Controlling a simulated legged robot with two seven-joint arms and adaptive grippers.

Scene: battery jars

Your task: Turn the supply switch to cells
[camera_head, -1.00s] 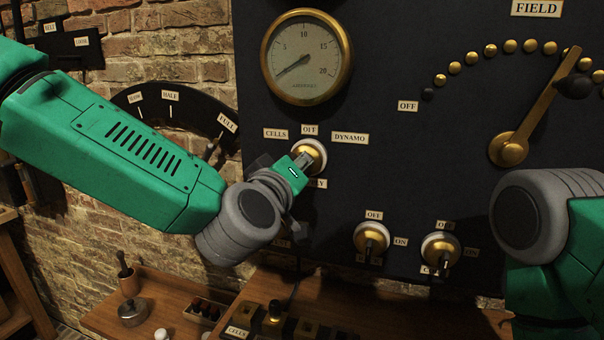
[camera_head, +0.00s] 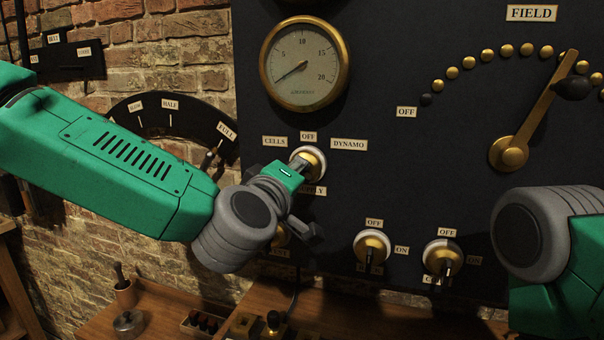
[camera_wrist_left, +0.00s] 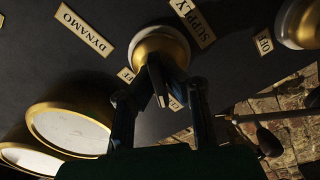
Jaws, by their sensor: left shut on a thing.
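The supply switch (camera_head: 316,156) is a brass knob on a white round base, on the dark panel below the gauge. Labels around it read CELLS (camera_head: 275,141) at left, OFF (camera_head: 308,136) above and DYNAMO (camera_head: 349,145) at right. The SUPPLY label below is partly covered by my left gripper (camera_head: 300,165). That gripper is shut on the switch's lever. In the left wrist view the switch's brass body (camera_wrist_left: 160,48) shows beyond the two dark fingers (camera_wrist_left: 158,92), with the lever between them. The lever's exact direction is hard to tell. My right gripper is out of view.
Two more switches, a middle one (camera_head: 372,246) and a right one (camera_head: 442,255), sit lower on the panel. The FIELD lever (camera_head: 540,110) is at upper right, near my right arm. A wooden bench (camera_head: 160,300) with small items lies below. The ammeter (camera_head: 304,63) is above.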

